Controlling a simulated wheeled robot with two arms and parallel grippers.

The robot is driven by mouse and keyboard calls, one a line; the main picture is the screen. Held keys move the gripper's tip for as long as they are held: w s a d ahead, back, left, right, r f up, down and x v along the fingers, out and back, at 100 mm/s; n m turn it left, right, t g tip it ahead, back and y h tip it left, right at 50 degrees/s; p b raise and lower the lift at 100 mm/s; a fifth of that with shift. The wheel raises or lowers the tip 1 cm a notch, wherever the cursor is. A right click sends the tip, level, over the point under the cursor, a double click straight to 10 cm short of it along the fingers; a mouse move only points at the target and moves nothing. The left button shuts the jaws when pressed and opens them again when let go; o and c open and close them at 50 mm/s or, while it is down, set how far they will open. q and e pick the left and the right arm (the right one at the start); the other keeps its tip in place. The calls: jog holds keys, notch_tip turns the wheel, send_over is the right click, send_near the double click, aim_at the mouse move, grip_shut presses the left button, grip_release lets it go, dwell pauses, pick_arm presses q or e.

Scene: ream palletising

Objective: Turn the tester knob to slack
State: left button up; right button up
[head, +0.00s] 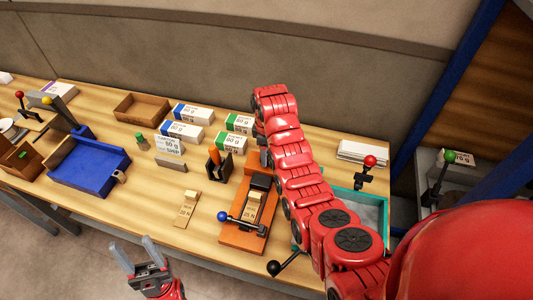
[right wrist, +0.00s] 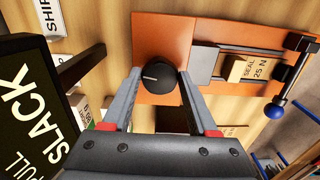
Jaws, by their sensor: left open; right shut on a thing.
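The tester has an orange base (head: 239,236) on the table, with a blue-ball lever and a block marked SEAL 25 N (right wrist: 252,69). Its round black knob (right wrist: 158,77) carries a white pointer mark directed left in the right wrist view. My right gripper (right wrist: 158,88) is shut on the knob, one finger on each side. In the head view my red right arm hides the knob and most of this gripper. My left gripper (head: 138,252) is open and empty before the table's front edge.
A blue tray (head: 90,185), a wooden box (head: 141,108) and several paper reams (head: 193,115) stand left and behind. A teal tray (head: 372,208) and a red-ball lever (head: 370,161) are at right. A wooden block (head: 187,208) lies left of the tester.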

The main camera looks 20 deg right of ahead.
jog(key=shift+w+r+n, duration=0.1)
jog(key=shift+r+n, duration=0.05)
jog(key=shift+n, duration=0.85)
jog(key=o, duration=1.4)
jog(key=shift+c, duration=0.2)
